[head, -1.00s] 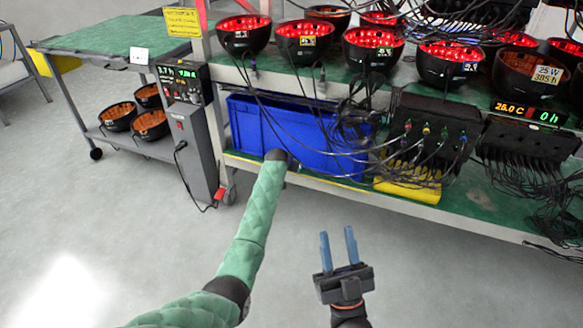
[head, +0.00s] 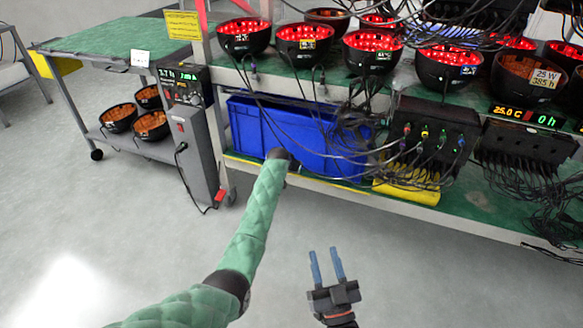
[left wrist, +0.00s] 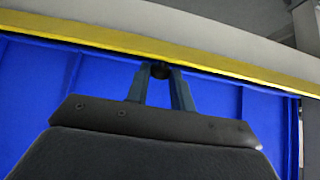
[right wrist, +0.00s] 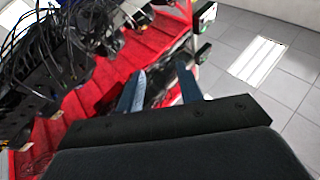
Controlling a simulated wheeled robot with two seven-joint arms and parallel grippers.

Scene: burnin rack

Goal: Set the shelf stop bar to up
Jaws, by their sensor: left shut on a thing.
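The shelf stop bar is a yellow bar (head: 335,186) along the front edge of the lower shelf, in front of the blue crate. In the left wrist view the bar (left wrist: 75,31) runs across the top of the picture. My left gripper (left wrist: 160,74) is shut on a small dark knob (left wrist: 160,70) at the bar's edge. In the head view the left gripper is hidden behind the end of my green-sleeved arm. My right gripper (head: 326,250) is open and empty over the floor, in front of the rack and apart from it.
The blue crate (head: 265,125) stands on the lower shelf behind the bar. Black cables (head: 345,140) hang in front of it. A grey box (head: 192,150) stands by the rack's left post. A green-topped cart (head: 100,45) is at the left. The front floor is clear.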

